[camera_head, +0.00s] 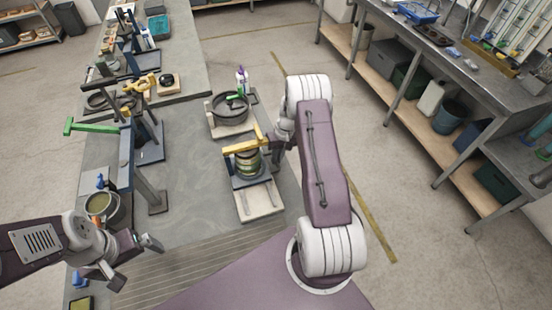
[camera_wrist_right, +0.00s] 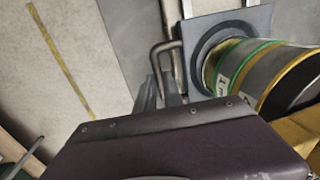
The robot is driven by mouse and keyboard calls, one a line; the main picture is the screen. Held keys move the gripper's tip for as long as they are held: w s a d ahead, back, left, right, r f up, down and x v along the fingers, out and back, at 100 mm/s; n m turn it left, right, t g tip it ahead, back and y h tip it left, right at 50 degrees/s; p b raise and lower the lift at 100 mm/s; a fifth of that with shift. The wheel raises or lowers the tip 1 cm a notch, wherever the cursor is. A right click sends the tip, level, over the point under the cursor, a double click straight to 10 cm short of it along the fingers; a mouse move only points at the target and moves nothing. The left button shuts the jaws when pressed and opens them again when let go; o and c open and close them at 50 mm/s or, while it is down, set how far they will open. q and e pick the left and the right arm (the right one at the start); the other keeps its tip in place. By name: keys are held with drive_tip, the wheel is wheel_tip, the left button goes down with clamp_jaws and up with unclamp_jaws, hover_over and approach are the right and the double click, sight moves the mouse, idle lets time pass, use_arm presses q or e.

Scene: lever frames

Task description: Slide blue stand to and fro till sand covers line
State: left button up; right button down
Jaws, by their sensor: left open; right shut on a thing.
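The blue-grey stand (camera_head: 238,182) sits on a pale base board (camera_head: 262,203) at the middle of the bench. It also shows in the right wrist view (camera_wrist_right: 262,18). A round container with green and yellow bands (camera_head: 248,164) stands upright on it, beneath a yellow arm (camera_head: 240,147). My right gripper (camera_wrist_right: 165,88) is shut on a dark loop handle (camera_wrist_right: 160,50) at the stand's side; my arm partly hides this in the head view. My left gripper (camera_head: 135,262) is open and empty, low at the left. I cannot make out sand or a line.
A dark round pan (camera_head: 230,108) on a board and a purple-topped bottle (camera_head: 242,78) stand behind. Green-handled and yellow-handled lever frames (camera_head: 92,127) line the bench's left side. A pot (camera_head: 102,205) is near my left arm. The bench between is clear.

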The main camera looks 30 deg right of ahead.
drive_tip(key=shift+w+r, duration=0.1)
drive_tip(key=shift+r, duration=0.15)
drive_tip(key=c, duration=1.5)
unclamp_jaws()
drive_tip(key=shift+d+f, duration=0.1)
drive_tip(key=shift+s, duration=0.2)
drive_tip(key=shift+r, duration=0.2)
drive_tip(key=shift+s+d+r+b, duration=0.1)
drive_tip(key=shift+d+r+b, duration=0.2)
drive_tip(key=shift+r, duration=1.15)
drive_tip(key=shift+d+r+b, duration=0.2)
drive_tip(key=shift+r+b, duration=0.25)
drive_tip(key=shift+r, duration=0.95)
drive_tip(key=shift+s+d+r+b, duration=0.1)
drive_tip(key=shift+d+r+b, duration=0.2)
drive_tip(key=shift+r, duration=1.15)
